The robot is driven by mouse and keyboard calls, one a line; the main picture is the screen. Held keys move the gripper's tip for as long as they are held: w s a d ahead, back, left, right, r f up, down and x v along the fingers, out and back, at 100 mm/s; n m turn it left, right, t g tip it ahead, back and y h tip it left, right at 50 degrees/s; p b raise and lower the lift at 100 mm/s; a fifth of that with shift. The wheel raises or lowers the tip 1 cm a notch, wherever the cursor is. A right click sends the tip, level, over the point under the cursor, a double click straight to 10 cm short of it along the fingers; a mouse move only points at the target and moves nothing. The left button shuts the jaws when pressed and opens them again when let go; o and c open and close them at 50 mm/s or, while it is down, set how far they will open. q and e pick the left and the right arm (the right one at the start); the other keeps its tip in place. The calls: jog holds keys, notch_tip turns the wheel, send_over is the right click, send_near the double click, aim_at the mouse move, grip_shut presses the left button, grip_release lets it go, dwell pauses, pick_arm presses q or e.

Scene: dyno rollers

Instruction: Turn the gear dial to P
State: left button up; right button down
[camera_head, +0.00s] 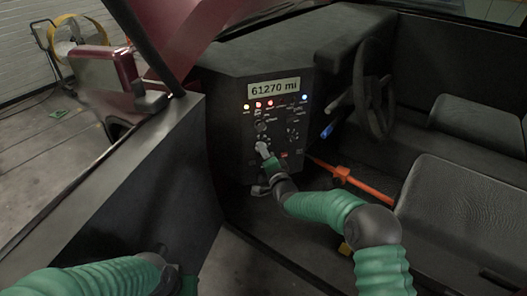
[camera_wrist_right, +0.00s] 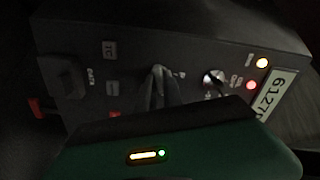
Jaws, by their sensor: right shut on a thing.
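The dark control panel (camera_head: 285,115) stands in the middle of the head view, with a lit display reading 61270 mi. My right gripper (camera_head: 262,148) is at the panel's lower left part. In the right wrist view, its fingers (camera_wrist_right: 158,88) are shut on a small dial, taken as the gear dial, which they almost fully hide. Its pointer and letters cannot be read. Another knob (camera_wrist_right: 213,78) sits beside the fingers, toward the display. My left arm ends at the lower left of the head view; its fingers cannot be made out.
A steering wheel (camera_head: 372,88) and a blue-handled lever (camera_head: 327,131) are right of the panel. An orange lever (camera_head: 345,174) lies close to my right forearm. Dark seats (camera_head: 462,212) fill the right. An open dark door (camera_head: 125,180) stands on the left.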

jog(key=shift+a+r+n, duration=0.1)
jog(key=shift+a+n, duration=0.1)
jog(key=shift+n, duration=0.3)
jog(key=shift+s+n+b, duration=0.1)
jog(key=shift+n+b, duration=1.25)
jog(key=shift+n, duration=5.15)
jog(key=c, duration=1.6)
grip_release()
jog(key=shift+o, duration=0.6)
